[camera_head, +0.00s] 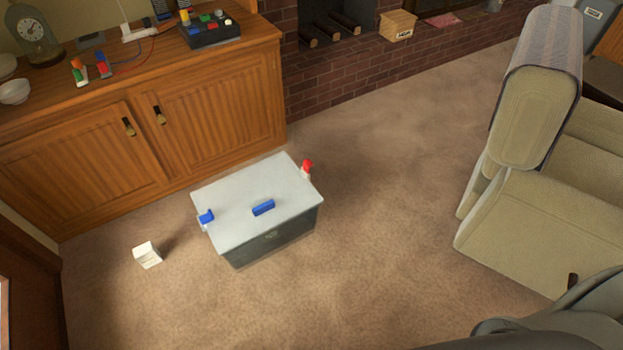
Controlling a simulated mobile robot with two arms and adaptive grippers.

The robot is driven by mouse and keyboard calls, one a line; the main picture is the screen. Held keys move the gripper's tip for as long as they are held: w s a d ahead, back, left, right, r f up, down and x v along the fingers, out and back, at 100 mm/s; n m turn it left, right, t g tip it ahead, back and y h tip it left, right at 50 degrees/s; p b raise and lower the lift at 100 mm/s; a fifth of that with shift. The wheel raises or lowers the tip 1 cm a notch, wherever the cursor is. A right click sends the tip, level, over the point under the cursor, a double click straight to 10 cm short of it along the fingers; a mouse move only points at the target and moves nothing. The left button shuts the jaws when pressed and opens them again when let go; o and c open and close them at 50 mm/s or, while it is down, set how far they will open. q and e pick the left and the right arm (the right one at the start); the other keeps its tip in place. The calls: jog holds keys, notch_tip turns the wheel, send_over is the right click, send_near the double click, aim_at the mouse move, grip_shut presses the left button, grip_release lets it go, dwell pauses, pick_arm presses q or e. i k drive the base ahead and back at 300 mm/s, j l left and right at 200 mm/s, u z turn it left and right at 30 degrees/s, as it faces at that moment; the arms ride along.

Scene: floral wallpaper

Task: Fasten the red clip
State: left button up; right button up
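A dark grey box (272,241) with a pale grey lid (250,190) stands on the carpet in front of the cabinet. The red clip (307,164) is at the lid's right end, near the back corner. It sticks up above the lid's edge, with a whitish part below it. A blue clip (206,216) is at the lid's left end. A blue handle-like piece (263,207) lies near the lid's front edge. Neither of my grippers is in view.
A wooden cabinet (215,120) stands behind the box. A small white carton (147,255) is on the floor to the left. A beige armchair (525,225) stands at the right. The carpet (385,220) between box and armchair is clear.

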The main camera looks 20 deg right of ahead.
aim_at(306, 162)
jog(key=k+u, duration=0.15)
jog(key=u, duration=1.05)
jog(key=i+l, duration=0.15)
jog(key=l, duration=0.5)
jog(key=i+l+u, duration=0.15)
jog(key=l, duration=1.2)
jog(key=i+l+u, duration=0.15)
jog(key=l, duration=1.2)
jog(key=i+l, duration=0.15)
jog(key=l, duration=1.15)
jog(key=i, duration=0.05)
